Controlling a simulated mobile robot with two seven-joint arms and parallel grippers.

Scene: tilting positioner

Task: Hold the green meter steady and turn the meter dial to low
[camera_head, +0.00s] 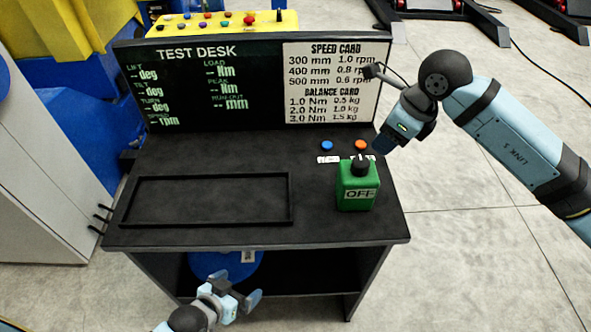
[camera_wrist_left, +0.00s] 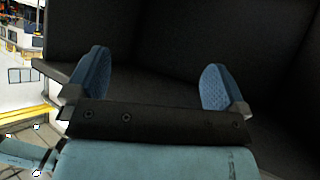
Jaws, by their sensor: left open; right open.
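The green meter (camera_head: 357,194) stands upright on the right part of the black desk, with a label reading OFF on its front. Its black dial (camera_head: 361,164) sits on top. My right gripper (camera_head: 384,142) is above and to the right of the dial, apart from it, with its blue finger pointing down; it is open, though its gap hardly shows. My left gripper (camera_head: 240,290) is low in front of the desk, away from the meter. In the left wrist view its two blue fingers (camera_wrist_left: 156,84) are wide apart with nothing between them.
An empty black tray (camera_head: 292,200) lies on the desk's left part. A blue button (camera_head: 327,146) and an orange button (camera_head: 361,145) sit behind the meter. The TEST DESK screen (camera_head: 215,90) and printed card (camera_head: 335,85) stand along the back. The desk's front edge lies between my left gripper and the desktop.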

